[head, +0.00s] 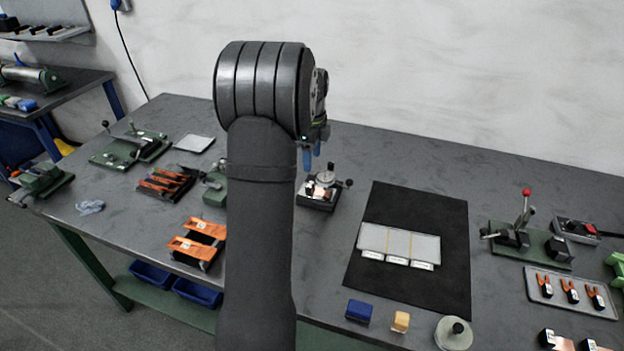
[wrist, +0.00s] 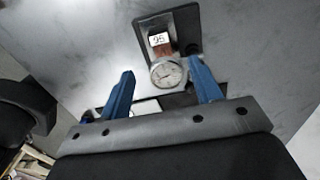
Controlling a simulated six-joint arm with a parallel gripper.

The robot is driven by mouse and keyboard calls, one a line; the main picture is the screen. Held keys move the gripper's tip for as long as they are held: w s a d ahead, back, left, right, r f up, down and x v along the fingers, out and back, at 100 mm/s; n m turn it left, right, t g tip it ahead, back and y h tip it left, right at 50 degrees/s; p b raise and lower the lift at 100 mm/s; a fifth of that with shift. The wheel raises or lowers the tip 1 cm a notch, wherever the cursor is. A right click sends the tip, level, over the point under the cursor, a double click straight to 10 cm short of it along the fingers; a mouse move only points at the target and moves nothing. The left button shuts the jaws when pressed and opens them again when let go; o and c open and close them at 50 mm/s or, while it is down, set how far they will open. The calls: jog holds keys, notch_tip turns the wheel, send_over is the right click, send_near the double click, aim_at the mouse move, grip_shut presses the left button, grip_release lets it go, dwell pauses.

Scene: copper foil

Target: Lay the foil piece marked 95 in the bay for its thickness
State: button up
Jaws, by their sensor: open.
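The copper foil piece (wrist: 161,46) bears a white label that seems to read 95. It lies at a dial thickness gauge (wrist: 167,74), partly hidden behind the round dial. In the head view the gauge (head: 328,180) stands at mid-table with the small foil piece (head: 320,192) on it. My gripper (head: 311,157) is above and slightly behind the gauge in that view. In the wrist view its two blue fingers (wrist: 161,66) are spread apart with the dial between them, and nothing is held. A pale tray with three bays (head: 398,243) and front labels, too small to read, lies on the black mat.
The black mat (head: 428,207) is clear behind the tray. A blue block (head: 359,311), a yellow block (head: 400,321) and a round knobbed weight (head: 453,334) stand in front. Racks with orange strips (head: 197,243) lie left of my arm. A red-knobbed lever fixture (head: 525,240) stands right.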

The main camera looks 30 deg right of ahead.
aim_at(312, 185)
notch_tip(312, 185, down, 10)
jog(key=shift+r, duration=0.1)
dwell(0.4)
jog(key=c, duration=1.1)
jog(key=shift+r, duration=0.1)
jog(key=shift+w+a, duration=1.95)
notch_tip(312, 185, up, 7)
dwell(1.2)
